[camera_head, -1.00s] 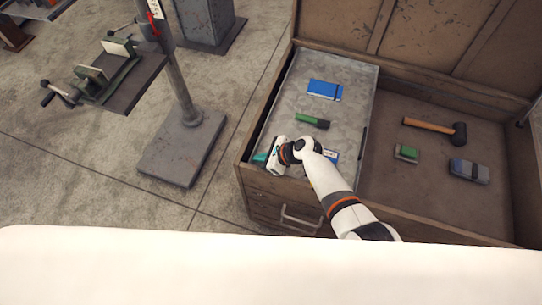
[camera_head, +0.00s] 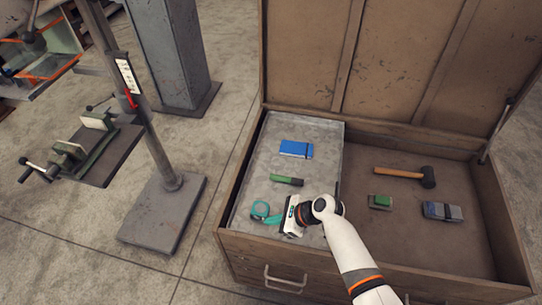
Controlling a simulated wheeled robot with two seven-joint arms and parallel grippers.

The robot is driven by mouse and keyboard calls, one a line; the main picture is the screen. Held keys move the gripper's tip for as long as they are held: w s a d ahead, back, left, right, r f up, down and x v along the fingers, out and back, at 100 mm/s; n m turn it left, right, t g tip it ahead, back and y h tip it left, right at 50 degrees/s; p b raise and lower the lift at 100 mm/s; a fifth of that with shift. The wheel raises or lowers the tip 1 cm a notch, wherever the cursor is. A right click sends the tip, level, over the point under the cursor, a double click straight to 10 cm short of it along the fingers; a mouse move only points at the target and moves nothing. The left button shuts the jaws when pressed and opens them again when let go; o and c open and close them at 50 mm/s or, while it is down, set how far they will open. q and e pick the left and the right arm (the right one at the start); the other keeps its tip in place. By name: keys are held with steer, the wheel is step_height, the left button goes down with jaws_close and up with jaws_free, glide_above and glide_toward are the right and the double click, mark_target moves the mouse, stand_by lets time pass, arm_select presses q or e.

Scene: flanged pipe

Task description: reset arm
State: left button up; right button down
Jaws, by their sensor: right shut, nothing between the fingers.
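My right gripper (camera_head: 276,219) reaches in from the lower right over the grey metal tray in the left part of an open wooden chest (camera_head: 232,243). Its fingers are shut with nothing seen between them. They point left, close to a teal ring-shaped item (camera_head: 260,210) on the tray; I cannot tell whether they touch it. My left gripper is not in view.
The grey tray (camera_head: 325,135) also holds a blue notebook (camera_head: 296,149) and a green-and-black item (camera_head: 287,180). The chest's right part holds a hammer (camera_head: 400,173), a green block (camera_head: 380,201) and a blue-grey block (camera_head: 442,211). A drill-press stand (camera_head: 163,212) stands at left.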

steer(key=s+d+r+n+t+h, duration=0.1)
steer(key=s+d+r+n+h, duration=0.3)
steer(key=s+d+r+n, duration=0.5)
steer(key=s+d+r+n+h, duration=0.45)
steer(key=s+d+n, duration=0.45)
steer(key=s+n, duration=0.4)
step_height(320, 180, down, 28)
steer(key=f+n+g+b, duration=0.1)
steer(key=b, duration=0.1)
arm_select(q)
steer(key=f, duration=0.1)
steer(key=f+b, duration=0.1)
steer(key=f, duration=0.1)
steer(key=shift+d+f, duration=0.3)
arm_select(e)
steer(key=s+d+f+g, duration=0.1)
steer(key=s+d+f, duration=0.1)
steer(key=s+f, duration=1.4)
steer(key=shift+s+d+f+n+g, duration=0.25)
steer(key=shift+s+f+n+g, duration=0.1)
steer(key=shift+f, duration=0.2)
steer(key=shift+h, duration=0.25)
